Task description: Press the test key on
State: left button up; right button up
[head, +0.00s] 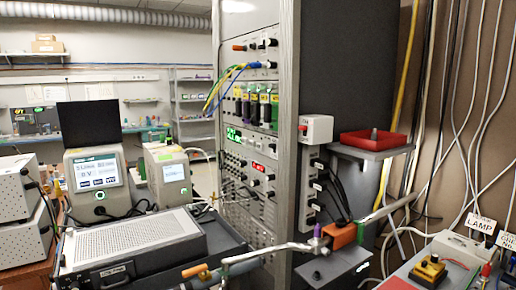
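I cannot tell for certain which thing is the test key. A yellow switch box with a black knob (430,270) sits on the bench at the lower right. A small white box with a red button (316,129) is fixed to the side of the rack, right of centre. Both show unobstructed. Neither my left nor my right gripper is in view, and nothing of mine is seen touching either box.
The tall instrument rack (252,130) stands in the middle with cables on its front. A red tray (371,143) sits on a grey shelf. A metal pipe (275,251) crosses low in front. A LAMP sign (481,224) stands at right. Display instruments (97,175) stand at left.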

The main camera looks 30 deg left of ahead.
pick_arm(q)
grip_shut()
dwell(1.3)
